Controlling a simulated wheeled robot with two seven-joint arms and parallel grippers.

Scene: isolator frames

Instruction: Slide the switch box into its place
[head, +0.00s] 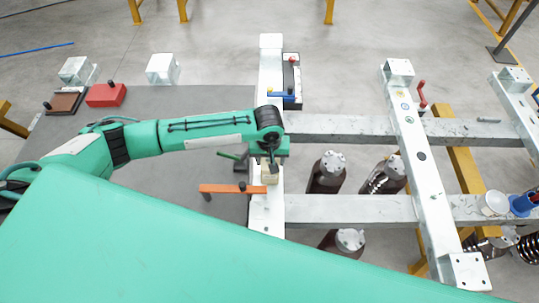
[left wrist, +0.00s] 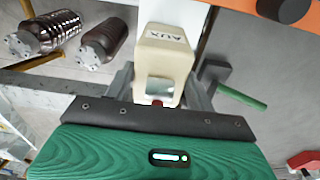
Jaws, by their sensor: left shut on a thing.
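The switch box is a cream box marked AUX (left wrist: 164,50), seen close up in the left wrist view with a grey square window and a bit of red at its near end. In the head view a small part of the box (head: 270,179) shows below the left gripper, over the white upright beam (head: 266,215). My left gripper (left wrist: 160,82) is shut on the box, one grey finger on each side. In the head view the left gripper (head: 271,165) partly hides the box. Whether the box touches the beam is unclear. My right gripper is not in view.
A black unit with a blue handle (head: 281,94) sits farther up the beam. Dark cylinders (head: 327,173) stand right, below the grey rails (head: 340,128).

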